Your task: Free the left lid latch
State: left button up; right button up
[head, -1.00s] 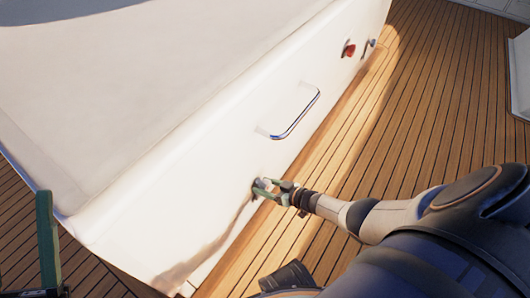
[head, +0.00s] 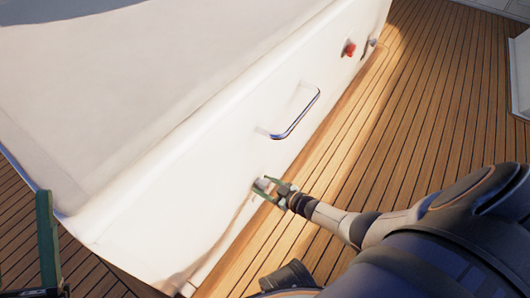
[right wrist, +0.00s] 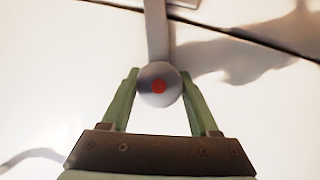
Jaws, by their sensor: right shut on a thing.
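The left lid latch shows as a small grey piece (head: 261,184) low on the white hatch front in the head view. The fingers partly hide the latch in the head view. One upright green finger of my left gripper (head: 47,240) shows at the lower left edge, away from the hatch front; its opening cannot be judged.
A metal bar handle (head: 297,118) is fixed on the white hatch front (head: 215,150). A red knob (head: 349,50) and a small grey fitting (head: 373,42) sit farther along it. Wooden deck (head: 440,110) lies clear to the right. A seam runs above the latch in the wrist view.

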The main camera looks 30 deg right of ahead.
jog(key=shift+d+n+t+h, duration=0.15)
jog(key=shift+n+t+h, duration=0.25)
jog(key=shift+n+h, duration=0.5)
jog(key=shift+n, duration=0.3)
jog(key=o, duration=1.3)
jog(key=shift+o, duration=0.2)
jog(key=shift+s+r, duration=0.2)
jog(key=shift+s, duration=0.05)
pick_arm(q)
notch_tip(320, 180, up, 7)
jog(key=p, duration=0.6)
jog(key=shift+s+a+r+n+p, duration=0.15)
jog(key=shift+a+n+p, duration=0.15)
jog(key=shift+a, duration=0.15)
pick_arm(e)
jog(key=v, duration=1.2)
jog(key=shift+f, duration=0.2)
pick_arm(q)
jog(key=shift+t, duration=0.3)
pick_arm(e)
jog(key=shift+d, duration=0.1)
